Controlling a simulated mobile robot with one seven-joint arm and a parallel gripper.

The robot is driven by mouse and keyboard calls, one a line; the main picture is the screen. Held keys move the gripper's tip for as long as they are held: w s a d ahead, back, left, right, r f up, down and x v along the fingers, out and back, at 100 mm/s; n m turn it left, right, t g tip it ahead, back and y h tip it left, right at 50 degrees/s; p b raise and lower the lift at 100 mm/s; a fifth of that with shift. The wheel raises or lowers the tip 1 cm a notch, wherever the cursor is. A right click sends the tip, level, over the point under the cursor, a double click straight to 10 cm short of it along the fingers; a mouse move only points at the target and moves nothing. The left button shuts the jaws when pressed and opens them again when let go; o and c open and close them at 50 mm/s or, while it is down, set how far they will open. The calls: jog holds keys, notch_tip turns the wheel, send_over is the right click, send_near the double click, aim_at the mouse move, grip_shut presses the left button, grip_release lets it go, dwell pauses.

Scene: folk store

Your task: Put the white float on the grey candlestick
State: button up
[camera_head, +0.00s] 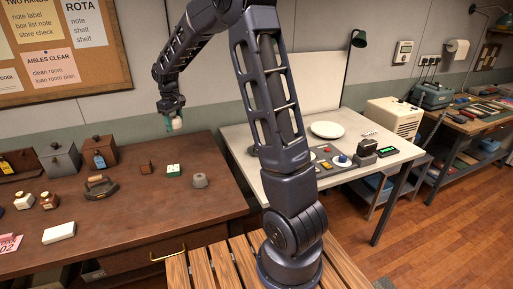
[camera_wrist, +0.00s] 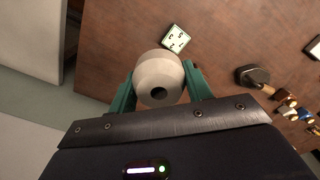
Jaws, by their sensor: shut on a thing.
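My gripper (camera_head: 174,122) has green fingers and is shut on the white float (camera_head: 177,124), held in the air above the back of the brown table. In the wrist view the float (camera_wrist: 158,78) is a rounded off-white body with a dark round hole facing the camera, between the two fingers (camera_wrist: 158,88).
A pale table (camera_head: 240,135) stands to the right with a white plate (camera_head: 327,129). My arm hides part of it.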

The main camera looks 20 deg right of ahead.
jog(key=w+d+r+m, duration=0.2)
jog(key=d+m, duration=0.9)
jog(key=d, duration=2.6)
jog(key=f, duration=1.9)
jog(key=shift+s+d+f, duration=0.1)
jog(key=shift+d+f, duration=0.15)
jog(key=shift+f, duration=0.05)
jog(key=shift+f, duration=0.15)
jog(key=o, duration=1)
jog(key=shift+c, duration=0.2)
